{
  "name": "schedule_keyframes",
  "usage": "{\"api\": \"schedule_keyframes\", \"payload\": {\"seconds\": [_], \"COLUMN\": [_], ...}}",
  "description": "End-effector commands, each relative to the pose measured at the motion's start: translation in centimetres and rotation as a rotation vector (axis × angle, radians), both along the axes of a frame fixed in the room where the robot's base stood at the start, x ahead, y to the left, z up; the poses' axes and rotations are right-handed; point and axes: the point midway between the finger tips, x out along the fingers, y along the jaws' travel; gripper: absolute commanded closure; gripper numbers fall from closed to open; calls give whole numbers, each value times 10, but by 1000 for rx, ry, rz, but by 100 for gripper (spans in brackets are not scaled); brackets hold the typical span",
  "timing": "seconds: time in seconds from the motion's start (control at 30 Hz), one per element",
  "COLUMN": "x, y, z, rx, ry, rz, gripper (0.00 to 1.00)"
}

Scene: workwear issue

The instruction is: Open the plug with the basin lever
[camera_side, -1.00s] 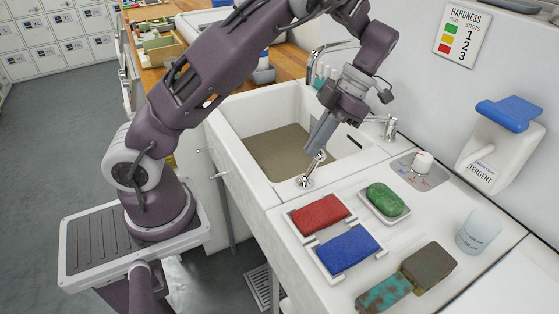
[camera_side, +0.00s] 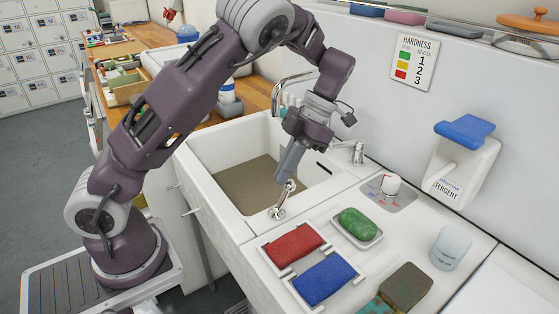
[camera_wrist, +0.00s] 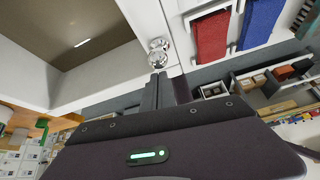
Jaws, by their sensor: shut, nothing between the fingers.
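The chrome basin lever (camera_side: 278,211) stands on the near rim of the white basin (camera_side: 228,206), with its stalk tilted up to the right. My gripper (camera_side: 282,180) points down at the top of the lever. Its fingers are shut with nothing between them. In the wrist view the closed fingertips (camera_wrist: 157,77) are right beside the chrome lever (camera_wrist: 158,48); I cannot tell whether they touch it. Murky brown water (camera_side: 245,185) seems to fill the basin's bottom, and the plug is hidden.
A dial (camera_side: 390,184), a detergent dispenser (camera_side: 465,165) and a cup (camera_side: 451,246) stand further right. A tap (camera_side: 287,82) rises behind the basin.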

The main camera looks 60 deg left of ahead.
Motion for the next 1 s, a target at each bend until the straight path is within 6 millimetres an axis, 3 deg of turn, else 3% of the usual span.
{"api": "schedule_keyframes", "payload": {"seconds": [0.13, 0.5, 0.77, 0.87, 1.0], "x": [-26, 42, 56, 43, -6], "y": [5, 2, 2, 6, 2], "z": [18, 58, 73, 99, 144], "rx": [-1, 4, -25, -184, -476], "ry": [20, 27, 15, -71, -310], "rz": [4, 4, -17, -189, -758], "gripper": [100, 100, 100, 100, 100]}}
